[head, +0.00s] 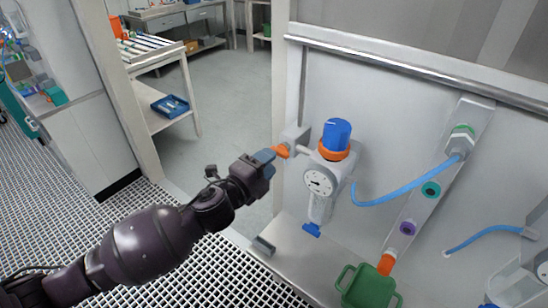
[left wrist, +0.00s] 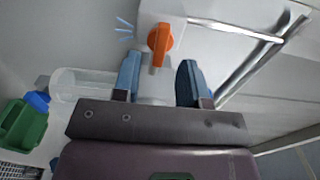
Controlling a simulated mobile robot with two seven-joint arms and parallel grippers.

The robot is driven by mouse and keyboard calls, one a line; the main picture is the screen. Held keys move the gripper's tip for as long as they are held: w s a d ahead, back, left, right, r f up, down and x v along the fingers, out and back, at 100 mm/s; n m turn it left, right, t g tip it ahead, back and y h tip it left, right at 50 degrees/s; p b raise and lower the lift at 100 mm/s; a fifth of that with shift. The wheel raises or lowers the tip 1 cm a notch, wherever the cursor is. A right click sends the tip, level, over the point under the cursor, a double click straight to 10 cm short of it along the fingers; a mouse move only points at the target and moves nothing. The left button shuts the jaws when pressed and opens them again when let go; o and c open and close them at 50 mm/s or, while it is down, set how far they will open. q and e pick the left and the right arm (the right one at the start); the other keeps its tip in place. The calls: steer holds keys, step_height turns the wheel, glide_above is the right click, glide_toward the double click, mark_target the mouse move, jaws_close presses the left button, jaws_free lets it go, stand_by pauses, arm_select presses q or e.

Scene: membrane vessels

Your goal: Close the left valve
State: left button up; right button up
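The left valve shows as a small orange handle (head: 281,151) on the pipe at the left of a white filter-regulator unit (head: 324,178). In the left wrist view the orange handle (left wrist: 160,42) stands just beyond the fingertips, roughly in line with the gap between them. My left gripper (head: 266,160) is close beside the handle. In the left wrist view its two blue-grey fingers (left wrist: 160,72) are apart with nothing visibly gripped. Whether a finger touches the handle I cannot tell. My right gripper is not in view.
The unit carries a blue knob (head: 337,134) on top and a gauge. A blue hose (head: 405,188) runs right to a wall manifold. A green canister (head: 369,288) stands below. A door post and a bench (head: 160,62) are at the back left.

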arm_select(q)
steer(key=v, duration=0.7)
steer(key=shift+s+b, duration=0.15)
steer(key=shift+b, duration=0.3)
steer(key=a+f+n+y, duration=0.5)
steer(key=a+f+n, duration=0.45)
steer(key=n, duration=0.65)
steer(key=s+a+f+n+g+y, duration=0.1)
steer(key=s+a+f+n+y, duration=0.2)
steer(key=s+f, duration=0.5)
steer(key=s+a+f+n+g+y+b, duration=0.1)
steer(key=s+a+f+n+g+y, duration=0.1)
steer(key=s+a+f+n, duration=0.3)
steer(key=s+a+f, duration=0.3)
steer(key=s, duration=0.3)
steer(key=shift+y+b, duration=0.3)
steer(key=shift+y, duration=0.1)
